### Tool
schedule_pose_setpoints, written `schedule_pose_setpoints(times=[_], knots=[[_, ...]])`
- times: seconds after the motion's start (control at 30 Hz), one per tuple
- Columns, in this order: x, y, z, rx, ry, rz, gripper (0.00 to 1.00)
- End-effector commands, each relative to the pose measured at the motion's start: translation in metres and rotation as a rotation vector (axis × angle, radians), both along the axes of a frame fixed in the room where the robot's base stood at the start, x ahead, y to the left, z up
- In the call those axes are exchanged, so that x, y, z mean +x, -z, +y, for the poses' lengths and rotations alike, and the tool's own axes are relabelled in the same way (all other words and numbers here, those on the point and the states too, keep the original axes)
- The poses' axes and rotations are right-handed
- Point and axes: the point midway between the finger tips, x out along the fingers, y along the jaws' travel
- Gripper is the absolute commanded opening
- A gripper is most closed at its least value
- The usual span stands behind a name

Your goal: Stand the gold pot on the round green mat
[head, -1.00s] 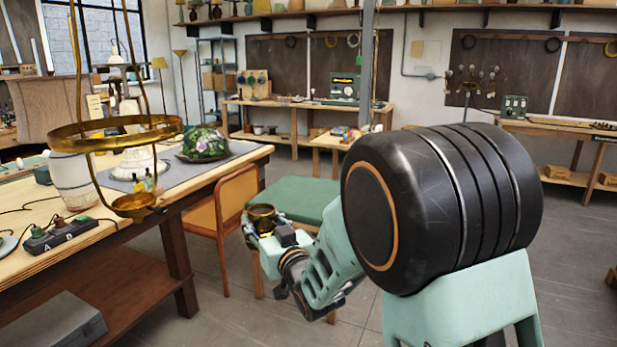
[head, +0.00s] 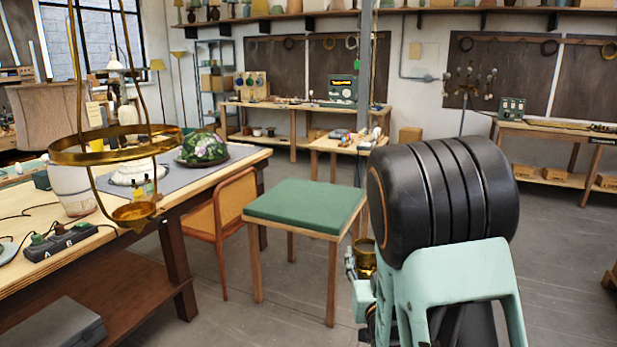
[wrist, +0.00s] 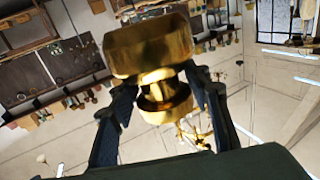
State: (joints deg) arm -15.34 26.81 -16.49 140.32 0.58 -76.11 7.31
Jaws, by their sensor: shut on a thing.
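The gold pot (head: 366,258) is in my gripper (head: 357,274), beside the right edge of the green-topped table and partly hidden by my arm. In the wrist view the gold pot (wrist: 150,47) is large and shiny, with a wide upper part and a narrower waist. The two dark fingers of my gripper (wrist: 164,92) close on it from both sides. I cannot make out a round green mat in either view.
A square table with a green top (head: 305,205) stands bare in the middle. An orange chair (head: 232,215) is left of it. Grey floor lies open at right.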

Motion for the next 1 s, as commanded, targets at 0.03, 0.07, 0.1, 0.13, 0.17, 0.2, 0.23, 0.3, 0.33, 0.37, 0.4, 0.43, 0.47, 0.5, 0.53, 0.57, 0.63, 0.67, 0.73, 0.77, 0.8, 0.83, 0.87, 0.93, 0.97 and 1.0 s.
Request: schedule_pose_setpoints(times=[0.03, 0.07, 0.1, 0.13, 0.17, 0.2, 0.23, 0.3, 0.33, 0.37, 0.4, 0.43, 0.47, 0.5, 0.53, 0.57, 0.63, 0.67, 0.73, 0.77, 0.8, 0.83, 0.87, 0.93, 0.97, 1.0], knots=[[0.0, -0.014, 0.0, 0.0, 0.0, -0.003, 0.1], [0.0, -0.019, 0.0, 0.0, 0.0, -0.003, 0.1], [0.0, -0.025, 0.0, 0.0, 0.0, -0.002, 0.1], [0.0, -0.03, 0.0, -0.001, 0.0, -0.002, 0.1], [0.001, -0.037, 0.0, -0.001, -0.001, -0.002, 0.1], [0.001, -0.044, 0.001, -0.001, -0.001, -0.002, 0.1], [0.001, -0.051, 0.001, -0.001, -0.001, -0.002, 0.1], [0.001, -0.065, 0.0, -0.001, 0.0, -0.002, 0.1], [0.001, -0.072, 0.0, -0.001, -0.001, -0.002, 0.1], [0.001, -0.077, 0.001, -0.001, -0.001, -0.002, 0.1], [0.001, -0.084, 0.001, 0.0, -0.002, -0.002, 0.1], [0.001, -0.089, 0.001, 0.0, -0.001, -0.002, 0.1], [0.001, -0.094, 0.0, 0.0, -0.001, -0.002, 0.1], [0.001, -0.099, 0.0, -0.001, -0.001, -0.002, 0.1], [0.001, -0.103, 0.0, -0.001, -0.001, -0.002, 0.1], [0.001, -0.106, 0.001, -0.001, -0.001, -0.002, 0.1], [0.001, -0.112, 0.001, -0.001, -0.001, -0.003, 0.1], [0.001, -0.114, 0.0, -0.001, -0.001, -0.003, 0.1], [0.001, -0.116, 0.0, -0.001, 0.0, -0.003, 0.1], [0.001, -0.117, 0.0, -0.001, 0.0, -0.003, 0.1], [0.001, -0.117, 0.0, 0.0, 0.001, -0.003, 0.1], [0.001, -0.117, 0.0, 0.0, 0.001, -0.003, 0.1], [0.001, -0.117, -0.001, 0.001, 0.001, -0.003, 0.1], [0.001, -0.117, -0.001, 0.001, 0.001, -0.003, 0.1], [0.001, -0.117, 0.0, 0.0, 0.001, -0.003, 0.1], [0.001, -0.116, 0.0, 0.0, 0.0, -0.003, 0.1]])
